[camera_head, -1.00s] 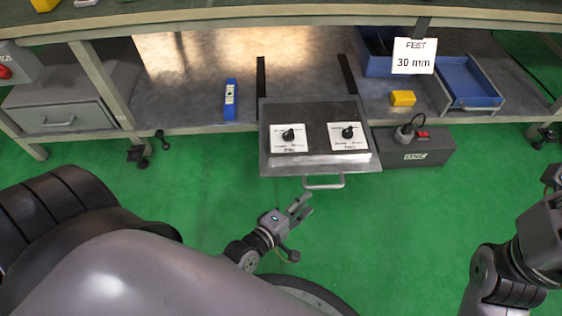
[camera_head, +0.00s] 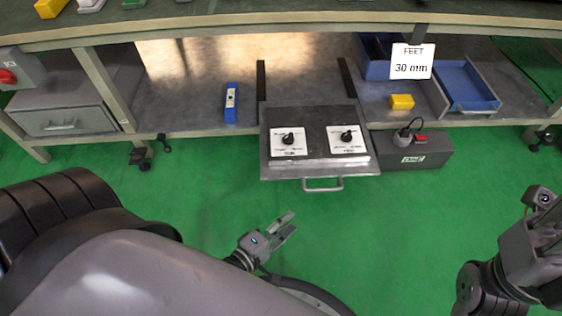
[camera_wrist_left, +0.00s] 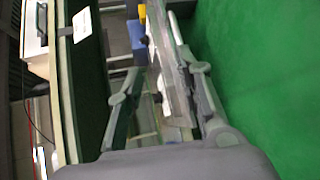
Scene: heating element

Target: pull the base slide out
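The base slide is a grey metal tray (camera_head: 371,171) that juts forward from the lower shelf, with a bar handle (camera_head: 323,188) at its front. It carries a dark unit with two white dial plates (camera_head: 288,142). My left gripper (camera_head: 288,224) is below and left of the handle, apart from it, over the green floor. Its fingers stand apart and nothing is seen held. The left wrist view shows the open fingers (camera_wrist_left: 163,97) with a blurred metal edge beyond. My right arm shows at the right edge; its fingertips are not seen.
A blue-and-white tool (camera_head: 231,102) and a yellow block (camera_head: 401,102) lie on the lower shelf. A dark power box (camera_head: 418,153) with a plug is right of the slide. A blue drawer (camera_head: 465,84) stands further right. The floor in front is clear.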

